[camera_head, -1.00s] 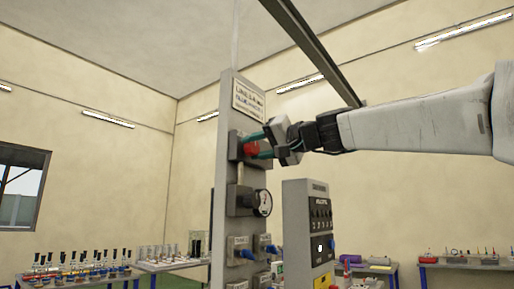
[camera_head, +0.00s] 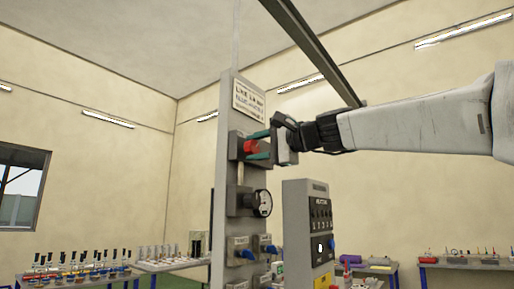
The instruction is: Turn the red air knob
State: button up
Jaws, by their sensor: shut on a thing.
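The red air knob (camera_head: 251,147) sticks out from a grey block high on the grey upright panel (camera_head: 226,180), below a white sign. My gripper (camera_head: 259,146) reaches in from the right and is shut on the knob. One teal finger lies above the knob and the other below it. The fingertips partly cover the block's edge, and the exact contact faces are too small to make out.
Blue-handled valves (camera_head: 246,254) are low on the panel. A grey control box (camera_head: 311,225) stands to its right, below my arm. Tables with small items stand along the back. The space around my forearm is clear.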

jog(key=shift+m, duration=0.3)
jog(key=o, duration=1)
jog(key=v, duration=0.8)
